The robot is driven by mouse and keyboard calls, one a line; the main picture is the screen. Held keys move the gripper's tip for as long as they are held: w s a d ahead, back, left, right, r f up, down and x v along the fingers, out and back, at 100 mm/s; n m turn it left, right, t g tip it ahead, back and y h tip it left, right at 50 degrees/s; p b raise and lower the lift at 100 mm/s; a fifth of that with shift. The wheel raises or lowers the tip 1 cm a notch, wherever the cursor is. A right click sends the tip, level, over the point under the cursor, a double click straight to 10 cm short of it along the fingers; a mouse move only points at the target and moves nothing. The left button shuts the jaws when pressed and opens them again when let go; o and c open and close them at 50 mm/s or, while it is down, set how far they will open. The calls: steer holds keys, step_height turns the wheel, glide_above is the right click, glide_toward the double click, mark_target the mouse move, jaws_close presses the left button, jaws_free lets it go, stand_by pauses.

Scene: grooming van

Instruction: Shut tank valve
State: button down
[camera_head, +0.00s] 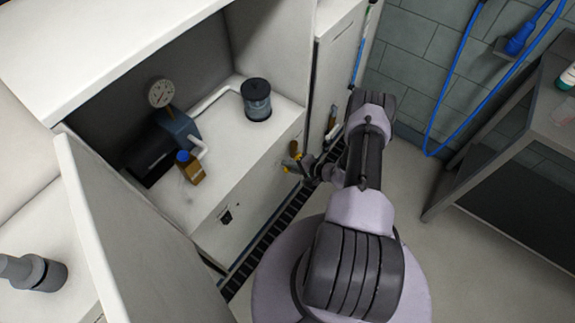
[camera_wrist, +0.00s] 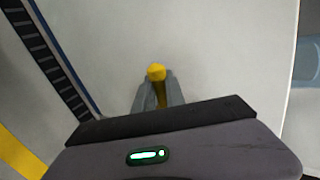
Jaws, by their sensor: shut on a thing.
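A yellow valve handle (camera_wrist: 156,73) stands out from a pale panel in the wrist view. My gripper (camera_wrist: 158,92) is shut on it, with one grey finger on each side. In the head view my gripper (camera_head: 303,164) is at the white cabinet front, beside small yellow and orange-brown parts (camera_head: 294,147). The fingertips are small and partly hidden there, so I cannot tell the handle's exact angle. The valve body behind the handle is hidden.
An open white door (camera_head: 130,230) stands left of the cabinet. Inside are a pump with a gauge (camera_head: 161,93), an amber bottle (camera_head: 190,168) and a dark-topped canister (camera_head: 257,98). A black slotted strip (camera_head: 272,232) runs along the base. A metal bench (camera_head: 510,150) stands right.

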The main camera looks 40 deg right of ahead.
steer(key=shift+f, duration=0.3)
stand_by(0.4)
steer(key=c, duration=1.4)
jaws_free()
steer(key=p+v, duration=0.2)
steer(key=v, duration=0.6)
steer(key=p+v, duration=0.3)
steer(key=v, duration=0.6)
steer(key=shift+s+a+r, duration=0.15)
steer(key=shift+a+r, duration=0.05)
